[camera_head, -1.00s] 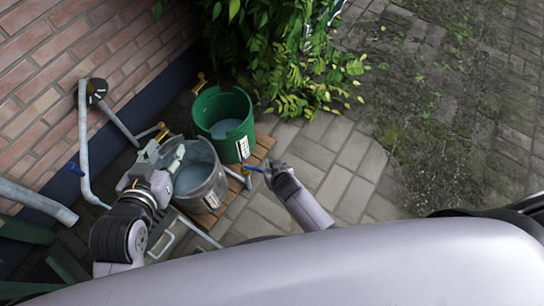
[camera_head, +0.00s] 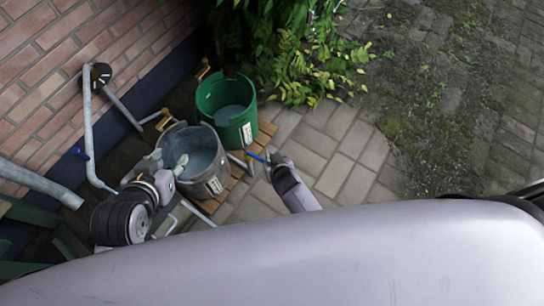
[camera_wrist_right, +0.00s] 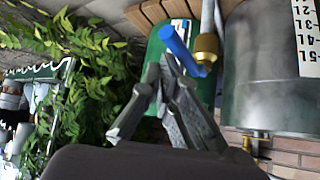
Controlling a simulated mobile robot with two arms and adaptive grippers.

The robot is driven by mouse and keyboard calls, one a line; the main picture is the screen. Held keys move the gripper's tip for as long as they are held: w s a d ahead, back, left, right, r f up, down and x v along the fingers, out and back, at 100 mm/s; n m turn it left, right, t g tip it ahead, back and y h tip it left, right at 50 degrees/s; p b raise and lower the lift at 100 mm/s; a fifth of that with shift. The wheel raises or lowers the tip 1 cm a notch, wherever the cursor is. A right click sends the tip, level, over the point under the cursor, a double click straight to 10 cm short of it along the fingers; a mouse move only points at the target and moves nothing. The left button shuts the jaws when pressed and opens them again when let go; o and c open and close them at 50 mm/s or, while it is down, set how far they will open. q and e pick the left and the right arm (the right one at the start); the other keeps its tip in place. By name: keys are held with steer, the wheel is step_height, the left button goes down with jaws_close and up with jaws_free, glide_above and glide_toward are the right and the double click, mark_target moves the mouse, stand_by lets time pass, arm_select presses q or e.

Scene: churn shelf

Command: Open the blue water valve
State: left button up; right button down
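The blue valve handle (camera_head: 254,156) sits on a brass valve (camera_wrist_right: 207,48) on a grey pipe, in front of the green bucket. The handle also shows in the right wrist view (camera_wrist_right: 179,43), slanting just past the fingertips. My right gripper (camera_head: 268,161) is right beside the handle. In the right wrist view its fingers (camera_wrist_right: 165,68) come together at the tips, with the handle against or very near them; contact is unclear. My left gripper (camera_head: 168,161) is at the left side of the grey metal bucket (camera_head: 205,186), its two fingers spread apart.
The green bucket (camera_head: 242,132) and the grey bucket hold water and stand on a wooden slatted base (camera_head: 265,129). A brick wall (camera_head: 60,55) and grey pipes (camera_head: 88,125) are at left. Leafy plants (camera_head: 300,65) hang behind. Paving (camera_head: 345,150) at right is clear.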

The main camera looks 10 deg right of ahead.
steer(key=shift+s+a+f, duration=0.25)
steer(key=shift+s+a, duration=0.05)
steer(key=shift+s, duration=0.25)
steer(key=v, duration=1.1)
steer(key=shift+d+r, duration=0.4)
steer(key=shift+r, duration=0.25)
steer(key=shift+w, duration=0.2)
